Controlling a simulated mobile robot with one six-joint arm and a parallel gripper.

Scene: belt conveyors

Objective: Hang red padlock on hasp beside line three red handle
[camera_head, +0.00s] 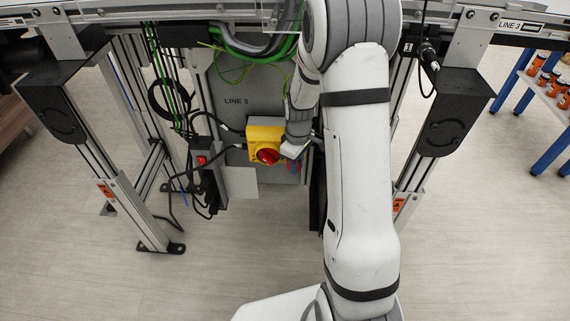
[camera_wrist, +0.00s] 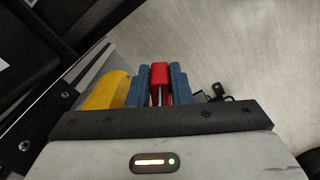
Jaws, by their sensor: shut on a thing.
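A yellow switch box (camera_head: 257,137) with a red rotary handle (camera_head: 268,156) is mounted on the grey panel marked LINE 3 (camera_head: 237,101). My gripper (camera_head: 295,164) is just to the right of the box, and its fingertips are small and partly hidden in the head view. In the wrist view my gripper (camera_wrist: 161,78) is shut on the red padlock (camera_wrist: 160,72), held between two blue fingers. The yellow box (camera_wrist: 106,92) is left of the fingers there. I cannot make out the hasp, nor whether the padlock touches it.
Cables and a power strip with a red switch (camera_head: 201,160) hang left of the box. Green and grey cables (camera_head: 250,42) run above the panel. Conveyor legs (camera_head: 130,190) stand on both sides. The floor in front is clear.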

